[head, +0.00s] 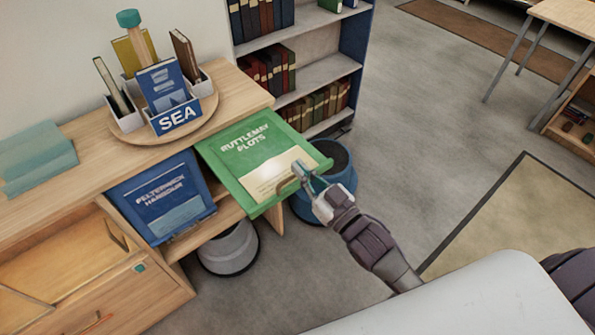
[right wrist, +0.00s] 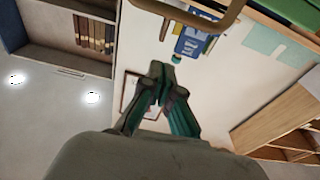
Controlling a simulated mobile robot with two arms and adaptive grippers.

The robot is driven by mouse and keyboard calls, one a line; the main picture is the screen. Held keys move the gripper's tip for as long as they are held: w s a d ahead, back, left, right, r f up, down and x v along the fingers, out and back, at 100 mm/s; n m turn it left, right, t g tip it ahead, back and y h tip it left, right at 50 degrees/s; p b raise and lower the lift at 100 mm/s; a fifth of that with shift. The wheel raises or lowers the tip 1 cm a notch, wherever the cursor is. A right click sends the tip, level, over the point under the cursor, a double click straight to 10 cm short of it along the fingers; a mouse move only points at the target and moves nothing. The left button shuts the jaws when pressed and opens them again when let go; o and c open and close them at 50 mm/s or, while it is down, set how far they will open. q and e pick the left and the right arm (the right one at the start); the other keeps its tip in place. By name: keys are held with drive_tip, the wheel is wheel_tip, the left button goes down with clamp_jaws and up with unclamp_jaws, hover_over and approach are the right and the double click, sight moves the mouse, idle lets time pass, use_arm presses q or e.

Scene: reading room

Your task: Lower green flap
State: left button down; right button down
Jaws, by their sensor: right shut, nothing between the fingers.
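The green flap (head: 245,150), lettered "RUTTLEMAY PLOTS" with a cream panel, is raised and sticks out from the wooden cabinet. My left gripper is not in view.
A blue flap (head: 162,197) hangs tilted to the left of the green one. A round tray (head: 128,132) with book holders stands on the cabinet top. A grey bin (head: 229,250) and a blue bin (head: 341,160) stand below. Open floor lies right.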

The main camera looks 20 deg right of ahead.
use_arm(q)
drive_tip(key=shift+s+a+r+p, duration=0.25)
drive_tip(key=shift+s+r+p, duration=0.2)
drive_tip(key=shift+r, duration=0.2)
use_arm(e)
drive_tip(key=shift+w+a+f, duration=0.1)
drive_tip(key=shift+w+f, duration=0.15)
drive_tip(key=shift+f, duration=0.35)
drive_tip(key=shift+w+a+f, duration=0.1)
drive_tip(key=shift+w+f, duration=0.1)
drive_tip(key=shift+f, duration=0.45)
drive_tip(key=shift+w+a+f, duration=0.1)
drive_tip(key=shift+w+f, duration=0.15)
drive_tip(key=shift+f, duration=0.35)
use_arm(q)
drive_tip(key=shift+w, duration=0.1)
